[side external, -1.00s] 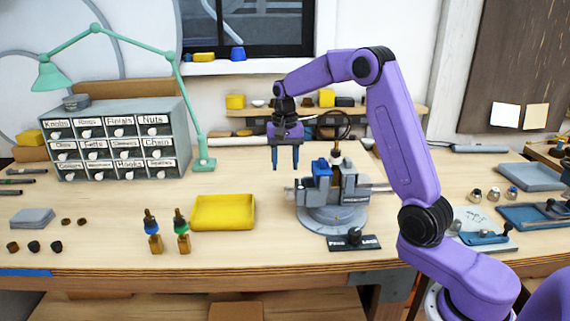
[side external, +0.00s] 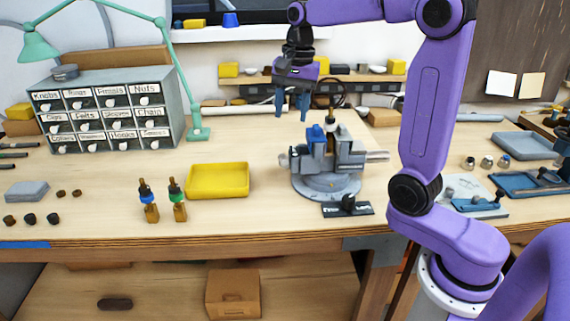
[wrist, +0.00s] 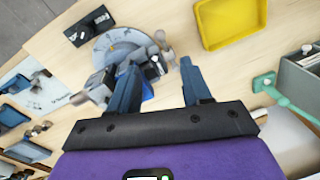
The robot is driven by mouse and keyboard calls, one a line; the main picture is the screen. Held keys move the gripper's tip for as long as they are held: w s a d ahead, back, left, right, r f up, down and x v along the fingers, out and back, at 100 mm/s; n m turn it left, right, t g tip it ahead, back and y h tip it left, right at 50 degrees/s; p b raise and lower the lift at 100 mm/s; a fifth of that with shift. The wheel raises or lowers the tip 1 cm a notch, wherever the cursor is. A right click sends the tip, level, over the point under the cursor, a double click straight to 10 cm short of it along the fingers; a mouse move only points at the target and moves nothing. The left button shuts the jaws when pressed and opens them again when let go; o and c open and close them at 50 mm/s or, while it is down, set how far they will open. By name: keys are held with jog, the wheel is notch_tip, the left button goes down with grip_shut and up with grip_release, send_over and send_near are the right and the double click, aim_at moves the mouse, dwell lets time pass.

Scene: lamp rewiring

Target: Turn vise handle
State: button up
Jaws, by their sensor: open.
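The grey vise (side external: 345,160) with a blue block (side external: 316,135) on its jaws stands on a round swivel base (side external: 325,188). A rod (side external: 376,156) sticks out at its right. A metal handle with rounded ends (wrist: 162,42) shows beside the vise in the wrist view; I cannot tell exactly how it is turned. My gripper (side external: 291,116) is open and empty, pointing down, above and left of the vise in the side view. In the wrist view my gripper (wrist: 160,72) straddles the handle area from above, and its left finger hides part of the vise.
A black labelled plate (side external: 347,207) lies in front of the vise. A drawer cabinet (side external: 108,112) and green lamp (side external: 198,134) stand at left. Bench between tray and vise is clear.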

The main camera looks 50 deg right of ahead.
aim_at(285, 163)
jog(key=f, duration=0.5)
jog(key=w+f, duration=0.1)
jog(key=f, duration=0.9)
jog(key=shift+w+a+f, duration=0.2)
jog(key=shift+a, duration=0.2)
grip_shut()
